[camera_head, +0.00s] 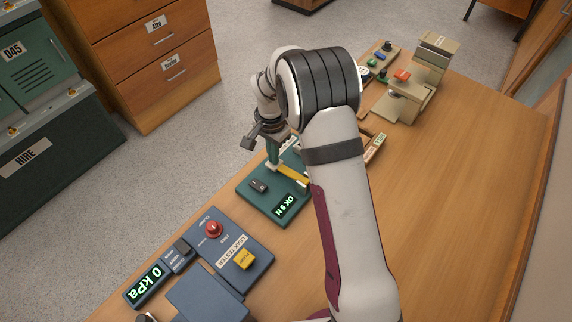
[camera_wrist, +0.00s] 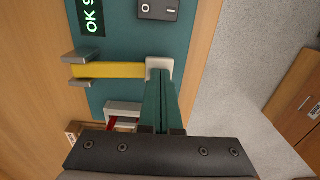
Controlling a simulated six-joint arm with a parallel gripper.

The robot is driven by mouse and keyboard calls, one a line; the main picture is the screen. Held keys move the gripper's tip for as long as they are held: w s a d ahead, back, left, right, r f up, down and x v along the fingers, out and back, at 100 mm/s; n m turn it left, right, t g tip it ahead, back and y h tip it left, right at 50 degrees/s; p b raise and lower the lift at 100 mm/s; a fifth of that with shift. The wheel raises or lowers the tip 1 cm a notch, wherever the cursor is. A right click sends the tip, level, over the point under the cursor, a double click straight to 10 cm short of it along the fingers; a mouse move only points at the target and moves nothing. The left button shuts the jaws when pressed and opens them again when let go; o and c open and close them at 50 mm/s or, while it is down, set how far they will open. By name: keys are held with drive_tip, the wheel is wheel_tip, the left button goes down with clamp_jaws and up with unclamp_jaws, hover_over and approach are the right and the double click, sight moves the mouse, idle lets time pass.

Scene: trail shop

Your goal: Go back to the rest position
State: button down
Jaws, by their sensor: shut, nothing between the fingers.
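My gripper (camera_head: 272,160) is at the end of my bent arm, pointing down over the green tester (camera_head: 248,198) with the lit "OK" display. In the wrist view its narrow green fingers (camera_wrist: 160,88) lie side by side, shut and empty. Their tips appear close to the grey block at the end of the yellow bar (camera_wrist: 110,70); I cannot tell whether they touch. A black switch (camera_wrist: 158,9) sits on the tester.
The blue leak tester (camera_head: 232,253) with a red knob and yellow button stands nearer on the wooden bench (camera_head: 455,190). A beige device (camera_head: 430,60) and small controls stand at the far end. Drawers (camera_head: 150,55) and a green cabinet (camera_head: 35,60) stand beyond the aisle. The bench's right side is clear.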

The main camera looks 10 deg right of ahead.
drive_tip(key=shift+r, duration=1.5)
wheel_tip(320, 180, up, 5)
drive_tip(key=s+d+r+n+y, duration=0.1)
drive_tip(key=s+d+r, duration=0.1)
drive_tip(key=s+r, duration=0.5)
drive_tip(key=s+d+r+n, duration=0.1)
drive_tip(key=s+d+r, duration=0.15)
drive_tip(key=s, duration=0.85)
drive_tip(key=s+n, duration=0.1)
drive_tip(key=s, duration=1.2)
drive_tip(key=shift+s+f+y, duration=0.25)
drive_tip(key=shift+s+y, duration=0.15)
